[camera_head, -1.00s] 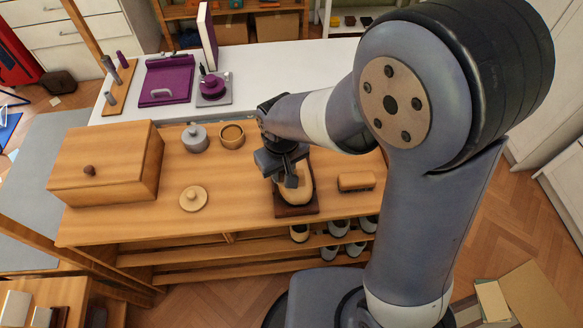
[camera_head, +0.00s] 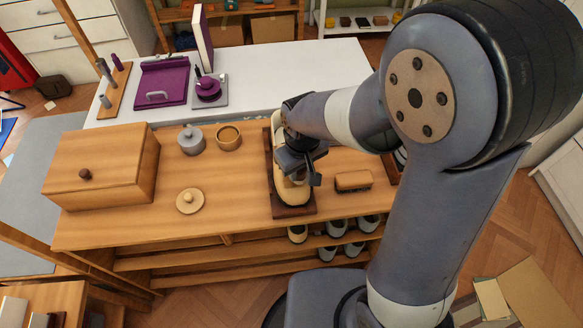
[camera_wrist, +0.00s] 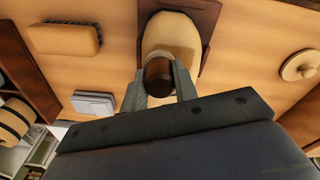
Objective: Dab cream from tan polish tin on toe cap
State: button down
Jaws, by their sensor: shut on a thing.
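A tan shoe (camera_head: 292,190) rests on a dark brown stand (camera_head: 292,212) on the wooden bench. Its toe cap shows at the top of the wrist view (camera_wrist: 172,33). My gripper (camera_head: 298,168) is over the shoe. In the wrist view its grey fingers (camera_wrist: 160,88) are shut on a brown round-ended piece, apparently a dauber (camera_wrist: 158,72), which overlaps the toe in the picture. I cannot tell whether it touches. An open tan tin (camera_head: 228,138) stands left of the shoe, its knobbed lid (camera_head: 190,201) lying nearer. Cream on the dauber is not visible.
A grey lidded pot (camera_head: 192,140) stands beside the tan tin. A wooden box (camera_head: 100,170) fills the bench's left end. A brush (camera_head: 353,181) lies right of the shoe. Purple items (camera_head: 163,82) stand on the white table behind. Bare bench lies between lid and stand.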

jog(key=shift+w+d, duration=0.2)
jog(key=shift+d, duration=0.6)
jog(key=shift+s+a, duration=0.25)
jog(key=shift+a, duration=0.85)
jog(key=shift+s+a, duration=0.25)
jog(key=shift+a, duration=0.85)
jog(key=shift+s+a, duration=0.25)
jog(key=shift+a, duration=0.85)
notch_tip(320, 180, up, 6)
jog(key=p, duration=0.4)
jog(key=shift+s, duration=0.25)
jog(key=shift+d+r+p, duration=0.1)
jog(key=shift+r+p, duration=0.05)
jog(key=shift+p, duration=0.15)
jog(key=shift+s+r+p, duration=0.15)
jog(key=shift+r+p, duration=0.9)
jog(key=shift+r, duration=0.35)
